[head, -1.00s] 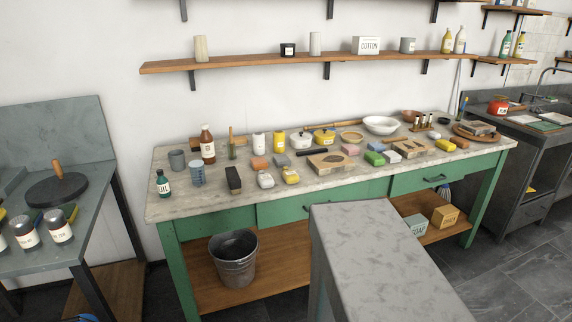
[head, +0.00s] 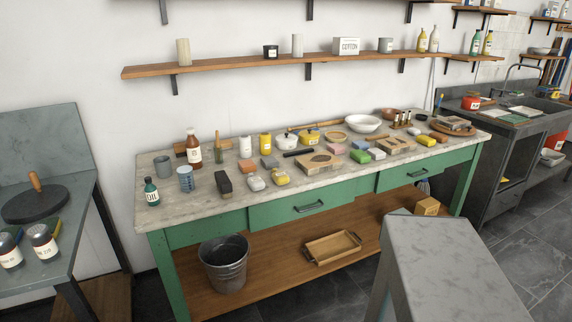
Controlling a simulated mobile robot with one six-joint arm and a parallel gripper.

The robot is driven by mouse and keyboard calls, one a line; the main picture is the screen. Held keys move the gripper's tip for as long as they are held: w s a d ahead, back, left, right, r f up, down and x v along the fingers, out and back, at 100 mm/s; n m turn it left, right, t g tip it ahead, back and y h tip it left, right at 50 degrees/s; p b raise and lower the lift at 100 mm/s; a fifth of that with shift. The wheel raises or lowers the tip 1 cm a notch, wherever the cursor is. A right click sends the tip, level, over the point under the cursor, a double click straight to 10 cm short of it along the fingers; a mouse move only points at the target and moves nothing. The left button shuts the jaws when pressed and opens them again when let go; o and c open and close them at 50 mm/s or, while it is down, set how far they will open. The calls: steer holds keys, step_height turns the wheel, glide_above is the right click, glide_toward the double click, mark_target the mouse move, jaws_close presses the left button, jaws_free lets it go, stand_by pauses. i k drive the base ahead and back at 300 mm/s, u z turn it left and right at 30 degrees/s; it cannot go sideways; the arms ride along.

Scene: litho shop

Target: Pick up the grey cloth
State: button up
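No grey cloth can be told for certain. A small pale grey lump (head: 256,183) lies near the front of the green bench's stone top (head: 215,203), beside a yellow lump (head: 281,178); it is too small to tell whether it is cloth. A dark grey-black block (head: 224,183) is just left of it. My gripper is not in view, so its state does not show.
A grey stone-topped stand (head: 455,265) is close at the lower right. Bottles, bowls and blocks crowd the bench. A metal bucket (head: 224,265) and wooden tray (head: 332,247) are on its lower shelf. A slate table (head: 45,245) stands left, a sink unit (head: 510,150) right.

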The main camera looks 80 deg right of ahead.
mark_target(269, 162)
steer(key=z, duration=4.35)
steer(key=i, duration=0.1)
steer(key=u, duration=3.15)
steer(key=i, duration=0.6)
steer(key=z, duration=0.2)
steer(key=k, duration=0.6)
steer(key=u, duration=0.05)
